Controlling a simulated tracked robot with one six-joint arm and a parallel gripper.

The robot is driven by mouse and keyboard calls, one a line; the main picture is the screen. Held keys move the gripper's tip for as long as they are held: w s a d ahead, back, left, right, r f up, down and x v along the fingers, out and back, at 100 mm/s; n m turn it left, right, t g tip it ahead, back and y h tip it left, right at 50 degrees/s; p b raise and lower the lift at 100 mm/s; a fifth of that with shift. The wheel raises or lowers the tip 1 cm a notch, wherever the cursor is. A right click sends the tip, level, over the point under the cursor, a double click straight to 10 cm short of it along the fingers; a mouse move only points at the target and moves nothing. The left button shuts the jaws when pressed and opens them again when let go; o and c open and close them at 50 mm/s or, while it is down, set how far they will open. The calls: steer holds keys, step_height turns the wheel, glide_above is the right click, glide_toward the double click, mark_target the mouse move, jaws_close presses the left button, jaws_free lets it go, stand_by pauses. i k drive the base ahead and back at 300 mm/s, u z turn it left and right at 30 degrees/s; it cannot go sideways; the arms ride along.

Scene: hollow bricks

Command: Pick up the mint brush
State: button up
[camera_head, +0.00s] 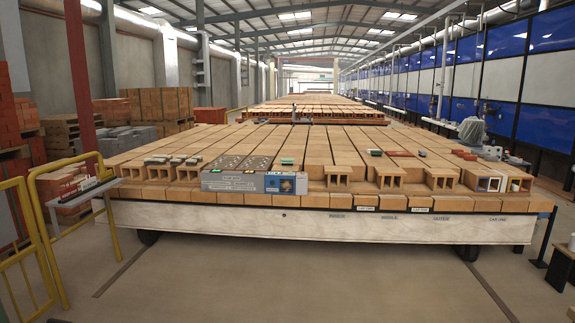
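No brush can be made out for certain at this size. A small bright green item (287,161) lies at the right rear of the grey box. A grey-green block (375,152) lies on the bricks right of centre, left of a red-brown flat piece (400,154). I cannot tell whether either is the mint brush. My gripper is not in view.
A wide kiln car (300,222) carries rows of hollow bricks. A grey box (250,182) sits at its front edge. Dark blocks (172,160) lie to its left. A yellow railing (45,225) stands at left. The floor (290,280) in front is clear.

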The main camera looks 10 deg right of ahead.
mark_target(289, 162)
steer(key=z, duration=0.35)
steer(key=i, duration=3.6)
